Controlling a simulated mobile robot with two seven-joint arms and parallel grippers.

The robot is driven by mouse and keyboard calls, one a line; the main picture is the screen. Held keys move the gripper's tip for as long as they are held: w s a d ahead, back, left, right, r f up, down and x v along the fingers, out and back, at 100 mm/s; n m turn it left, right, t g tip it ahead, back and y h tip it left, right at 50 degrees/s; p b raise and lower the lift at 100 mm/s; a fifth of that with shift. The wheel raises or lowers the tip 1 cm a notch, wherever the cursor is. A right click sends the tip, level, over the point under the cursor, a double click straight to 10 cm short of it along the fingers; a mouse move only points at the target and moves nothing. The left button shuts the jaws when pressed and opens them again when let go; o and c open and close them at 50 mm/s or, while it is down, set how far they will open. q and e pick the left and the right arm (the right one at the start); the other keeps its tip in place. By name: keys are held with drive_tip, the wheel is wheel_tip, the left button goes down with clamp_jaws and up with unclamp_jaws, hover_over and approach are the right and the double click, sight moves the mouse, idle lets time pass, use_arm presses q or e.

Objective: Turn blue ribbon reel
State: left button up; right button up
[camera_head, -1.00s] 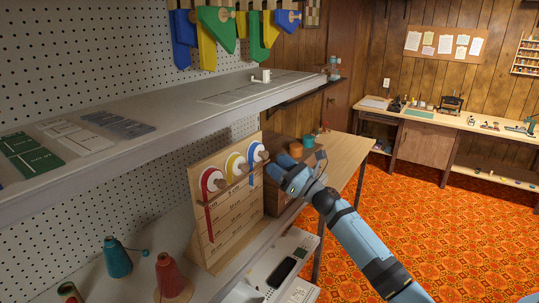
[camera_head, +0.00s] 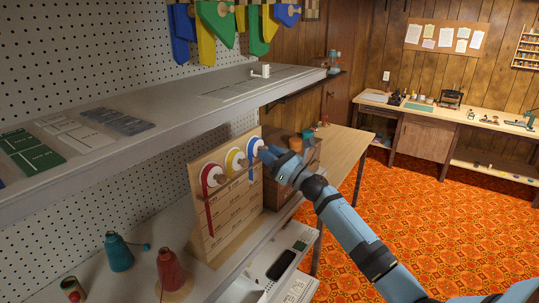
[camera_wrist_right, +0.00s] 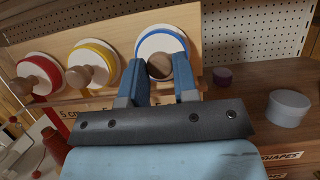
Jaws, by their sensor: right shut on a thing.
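The blue ribbon reel (camera_wrist_right: 167,37) has a white face, a blue rim and a round wooden knob (camera_wrist_right: 160,66). It is the rightmost of three reels on an upright wooden board (camera_head: 236,200). In the head view my right gripper (camera_head: 264,152) reaches it from the right and covers part of it. In the right wrist view the right gripper (camera_wrist_right: 160,75) is shut on the knob, one blue finger on each side. A blue ribbon (camera_head: 251,173) hangs below the reel in the head view. My left gripper is not in view.
The yellow reel (camera_wrist_right: 92,62) and red reel (camera_wrist_right: 40,74) sit left of the blue one, with knobs sticking out. A grey shelf (camera_head: 190,105) runs above the board. A red cone of thread (camera_head: 171,272) and a teal cone (camera_head: 118,252) stand at lower left.

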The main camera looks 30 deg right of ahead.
use_arm(q)
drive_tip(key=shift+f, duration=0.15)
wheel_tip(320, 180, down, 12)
drive_tip(key=b, duration=1.3)
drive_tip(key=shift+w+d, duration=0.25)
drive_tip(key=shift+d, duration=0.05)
use_arm(e)
drive_tip(key=n+g, duration=0.3)
drive_tip(key=n, duration=0.6)
drive_tip(key=n+g+y, duration=0.1)
drive_tip(key=n+g, duration=0.2)
drive_tip(key=n, duration=0.6)
drive_tip(key=r+n+g, duration=0.1)
drive_tip(key=n+g, duration=0.2)
drive_tip(key=n, duration=0.7)
drive_tip(key=shift+w+d+r, duration=0.1)
drive_tip(key=shift+w+d, duration=0.05)
drive_tip(key=shift+d, duration=0.15)
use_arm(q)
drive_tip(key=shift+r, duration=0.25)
